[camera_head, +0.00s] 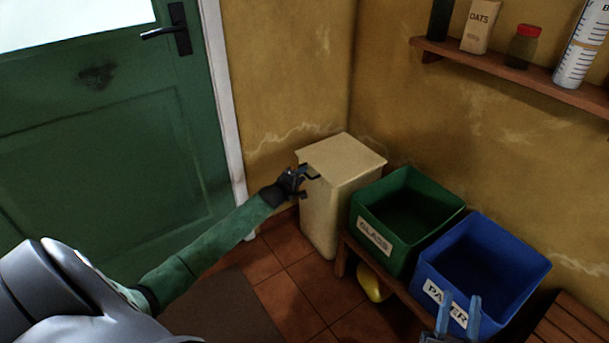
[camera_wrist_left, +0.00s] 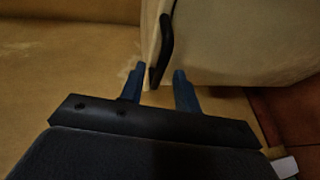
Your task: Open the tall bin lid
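The tall bin (camera_head: 323,215) is cream and stands in the corner beside the door. Its flat cream lid (camera_head: 343,155) lies closed on top. A black handle (camera_head: 313,176) sits on its front near the lid edge. My left gripper (camera_head: 303,179) is at this handle. In the left wrist view, the left gripper's fingers (camera_wrist_left: 158,77) are apart, and the lower end of the black handle (camera_wrist_left: 165,45) shows between or just beyond their tips; contact cannot be told. My right gripper (camera_head: 459,307) is open and empty in front of the blue box.
A green GLASS box (camera_head: 376,235) and a blue PAPER box (camera_head: 438,292) stand on a low wooden bench right of the bin. A yellow object (camera_head: 373,284) lies under it. The green door (camera_head: 110,150) is at left; a shelf (camera_head: 500,68) hangs above.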

